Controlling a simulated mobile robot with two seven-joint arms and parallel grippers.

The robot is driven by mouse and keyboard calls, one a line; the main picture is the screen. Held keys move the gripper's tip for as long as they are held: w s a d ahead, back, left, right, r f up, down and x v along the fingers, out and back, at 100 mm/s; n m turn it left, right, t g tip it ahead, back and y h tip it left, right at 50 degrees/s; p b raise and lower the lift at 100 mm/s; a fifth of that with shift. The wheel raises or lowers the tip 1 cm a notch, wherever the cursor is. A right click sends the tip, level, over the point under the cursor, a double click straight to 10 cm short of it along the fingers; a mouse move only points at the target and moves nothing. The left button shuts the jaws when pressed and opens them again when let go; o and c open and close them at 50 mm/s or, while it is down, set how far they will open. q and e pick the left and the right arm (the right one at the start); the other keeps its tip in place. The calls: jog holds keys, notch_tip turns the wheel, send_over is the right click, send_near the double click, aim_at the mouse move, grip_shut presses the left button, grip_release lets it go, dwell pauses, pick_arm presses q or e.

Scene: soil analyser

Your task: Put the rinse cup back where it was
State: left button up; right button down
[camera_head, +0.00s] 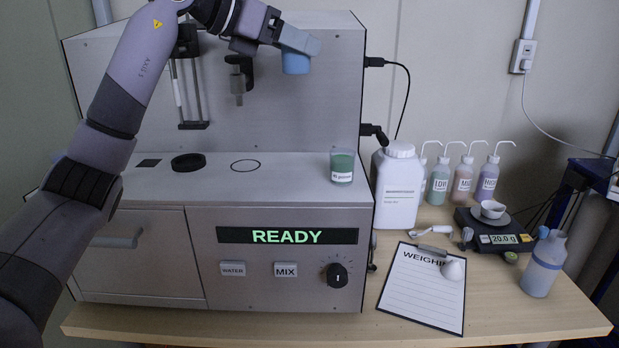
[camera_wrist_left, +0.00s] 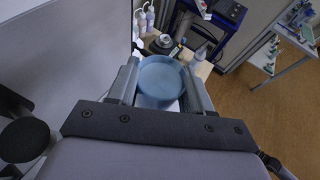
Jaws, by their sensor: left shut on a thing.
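The blue rinse cup (camera_head: 295,63) is held up in the air in front of the analyser's upper panel, at the top of the head view. My left gripper (camera_head: 298,45) is shut on it from the left. In the left wrist view the cup (camera_wrist_left: 161,80) sits between the two fingers (camera_wrist_left: 160,85). A thin dark ring mark (camera_head: 245,166) lies bare on the analyser's deck, below and left of the cup. A small cup of green liquid (camera_head: 342,167) with a label stands on the deck's right end. My right gripper is not in view.
The analyser (camera_head: 160,230) shows READY. A nozzle (camera_head: 238,85) on a dark bracket projects left of the held cup. A black round holder (camera_head: 188,162) sits on the deck. A white jug (camera_head: 397,185), clipboard (camera_head: 425,285), several bottles and a scale (camera_head: 492,235) stand to the right.

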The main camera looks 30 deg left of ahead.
pick_arm(q)
jog(key=shift+w, duration=0.1)
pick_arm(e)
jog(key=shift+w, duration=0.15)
